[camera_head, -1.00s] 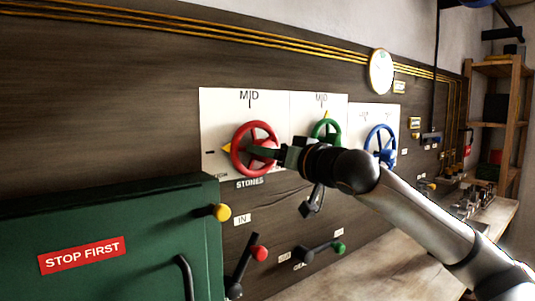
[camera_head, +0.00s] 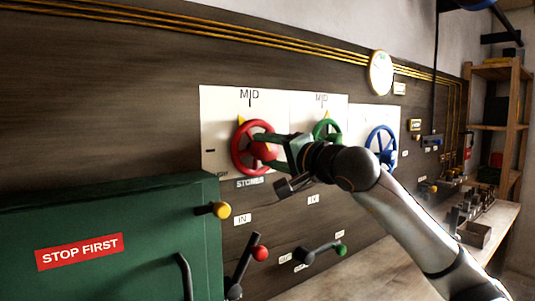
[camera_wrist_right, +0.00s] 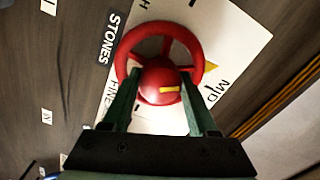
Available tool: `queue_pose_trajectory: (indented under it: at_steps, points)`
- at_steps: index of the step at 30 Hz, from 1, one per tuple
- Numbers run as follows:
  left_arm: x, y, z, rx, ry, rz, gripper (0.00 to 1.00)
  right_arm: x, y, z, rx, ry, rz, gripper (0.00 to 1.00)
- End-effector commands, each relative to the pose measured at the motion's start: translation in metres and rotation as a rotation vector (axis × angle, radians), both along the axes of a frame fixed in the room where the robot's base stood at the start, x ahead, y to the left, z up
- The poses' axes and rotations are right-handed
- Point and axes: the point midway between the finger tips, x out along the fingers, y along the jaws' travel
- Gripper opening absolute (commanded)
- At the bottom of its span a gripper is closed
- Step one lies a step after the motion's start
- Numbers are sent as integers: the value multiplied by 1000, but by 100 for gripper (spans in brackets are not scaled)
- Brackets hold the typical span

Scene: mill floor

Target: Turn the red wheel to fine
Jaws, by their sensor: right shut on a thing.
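The red wheel (camera_head: 237,160) is on a white dial plate on the dark wall panel, above the STONES label. Its yellow pointer (camera_head: 241,120) is at the upper left, a little left of the MID mark. My right gripper (camera_head: 262,141) reaches in from the right and is shut on the wheel's hub. In the right wrist view, the fingers stand on either side of the round red hub (camera_wrist_right: 160,85), inside the rim. There the pointer (camera_wrist_right: 211,67) lies near MID, and a FINE label (camera_wrist_right: 109,95) shows partly behind a finger. My left gripper is out of view.
A green wheel (camera_head: 322,126) and a blue wheel (camera_head: 378,132) are to the right, the green partly behind my arm. Below are levers with a red knob (camera_head: 259,253) and a green knob (camera_head: 341,250). A green cabinet (camera_head: 120,215) stands at the lower left.

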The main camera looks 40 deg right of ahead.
Motion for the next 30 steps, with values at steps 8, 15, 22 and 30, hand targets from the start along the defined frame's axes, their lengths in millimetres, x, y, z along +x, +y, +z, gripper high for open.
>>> queue_pose_trajectory:
  at_steps: [8,15,22,30]
  points:
    - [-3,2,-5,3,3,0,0,0,0,0,261,-31,1,4]
    - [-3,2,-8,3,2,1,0,0,1,0,488,-56,2,4]
    - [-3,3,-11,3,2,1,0,0,1,0,705,-80,1,4]
    - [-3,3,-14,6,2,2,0,0,0,1,959,-109,1,4]
